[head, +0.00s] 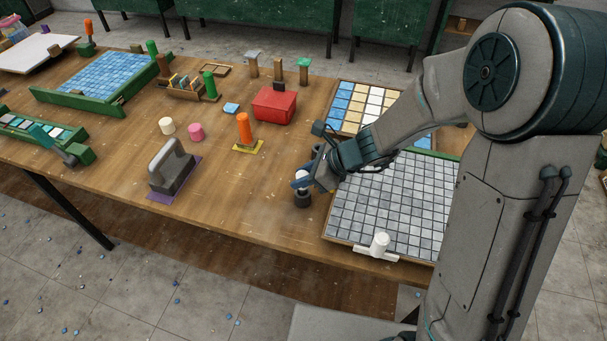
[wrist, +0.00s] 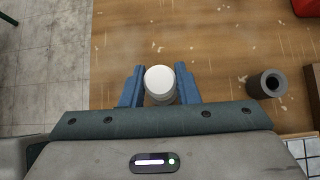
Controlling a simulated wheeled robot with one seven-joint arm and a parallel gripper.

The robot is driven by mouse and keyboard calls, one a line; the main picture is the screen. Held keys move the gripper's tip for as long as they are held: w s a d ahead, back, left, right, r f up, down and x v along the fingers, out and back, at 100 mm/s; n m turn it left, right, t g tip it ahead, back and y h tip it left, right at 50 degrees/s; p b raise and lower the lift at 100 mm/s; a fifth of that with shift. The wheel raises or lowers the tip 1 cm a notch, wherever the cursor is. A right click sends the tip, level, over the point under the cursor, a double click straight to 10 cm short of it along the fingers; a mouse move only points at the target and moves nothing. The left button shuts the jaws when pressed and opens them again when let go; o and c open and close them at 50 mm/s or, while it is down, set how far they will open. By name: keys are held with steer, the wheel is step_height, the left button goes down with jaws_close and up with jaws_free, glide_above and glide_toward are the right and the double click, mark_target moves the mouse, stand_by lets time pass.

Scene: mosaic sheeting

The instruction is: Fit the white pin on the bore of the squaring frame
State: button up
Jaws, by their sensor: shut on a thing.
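The white pin (wrist: 160,84) is between the blue fingers of my gripper (wrist: 160,90), which is shut on it. In the head view my gripper (head: 310,181) holds the pin (head: 302,174) above the table near its front edge. A dark grey hollow cylinder (wrist: 267,84) stands on the table to the right of the pin in the wrist view, apart from it, its bore facing up. It also shows in the head view (head: 302,199), just below the gripper. I cannot tell for sure which part is the squaring frame; a wooden-edged frame (head: 346,247) of grey tiles lies to the right.
A white peg on a white bar (head: 380,246) stands at that frame's front edge. A grey-handled float (head: 172,170), an orange peg (head: 244,128), a pink cylinder (head: 196,131), a white cylinder (head: 167,126) and a red box (head: 274,105) are leftward. Table (head: 240,200) is clear between float and gripper.

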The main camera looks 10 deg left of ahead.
steer(key=shift+f+b, duration=1.25)
steer(key=shift+f, duration=0.2)
steer(key=o, duration=1.1)
steer(key=shift+r, duration=0.1)
steer(key=shift+d, duration=0.1)
steer(key=w+v, duration=0.1)
steer(key=v, duration=1.2)
steer(key=shift+s+d+r+p, duration=0.25)
steer(key=shift+s+p, duration=0.15)
steer(key=shift+s, duration=0.1)
